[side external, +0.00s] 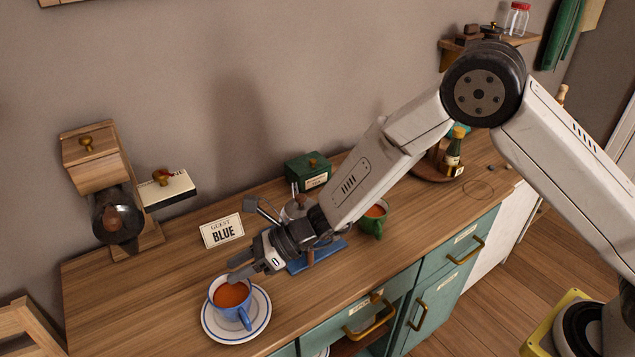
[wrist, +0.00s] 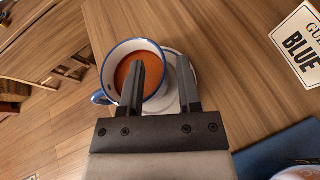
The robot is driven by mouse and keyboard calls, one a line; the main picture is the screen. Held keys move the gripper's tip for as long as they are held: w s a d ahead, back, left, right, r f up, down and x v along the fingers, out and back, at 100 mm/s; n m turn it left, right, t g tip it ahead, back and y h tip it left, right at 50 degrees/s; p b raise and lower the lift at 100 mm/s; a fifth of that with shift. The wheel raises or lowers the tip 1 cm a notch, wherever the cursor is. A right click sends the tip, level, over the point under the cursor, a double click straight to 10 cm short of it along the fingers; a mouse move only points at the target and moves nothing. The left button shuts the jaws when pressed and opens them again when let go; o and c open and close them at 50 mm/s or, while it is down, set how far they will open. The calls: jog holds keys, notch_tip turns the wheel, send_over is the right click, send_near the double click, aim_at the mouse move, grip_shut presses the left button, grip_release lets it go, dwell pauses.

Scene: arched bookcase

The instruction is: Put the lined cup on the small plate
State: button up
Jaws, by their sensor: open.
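The lined cup appears to be the blue cup (side external: 229,303), with a blue rim, pale inside and orange-brown drink. It stands upright on the small plate (side external: 259,326), a white saucer with a blue line near the counter's front edge. The cup (wrist: 107,72) and part of the plate (wrist: 171,101) show in the wrist view. My gripper (side external: 239,269) is open at the cup's rim; in the wrist view (wrist: 162,68) one finger overlaps the cup's opening and the other lies outside its wall, over the plate. I cannot tell whether the fingers touch the cup.
A card reading "GUEST BLUE" (side external: 222,231) stands behind the plate. A wooden coffee stand (side external: 96,160) is at the back left. A green cup (side external: 372,226), a metal pot on a blue mat (side external: 334,251) and a green box (side external: 308,172) are to the right. The counter left of the plate is clear.

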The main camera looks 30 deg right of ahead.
jog(key=v, duration=1)
jog(key=shift+d, duration=0.3)
jog(key=shift+s, duration=0.25)
jog(key=s+d+n+h, duration=0.4)
jog(key=s+d+n, duration=0.1)
jog(key=d+n, duration=0.2)
jog(key=s+d+r+n+h, duration=0.1)
jog(key=s+d+n+h, duration=0.3)
jog(key=d+n, duration=0.4)
jog(key=s+d+n+g+h, duration=0.1)
jog(key=s+d+n+h, duration=0.3)
jog(key=d+n, duration=0.4)
jog(key=shift+s+d+r+h, duration=0.35)
jog(key=shift+s+d, duration=0.2)
jog(key=shift+s, duration=0.3)
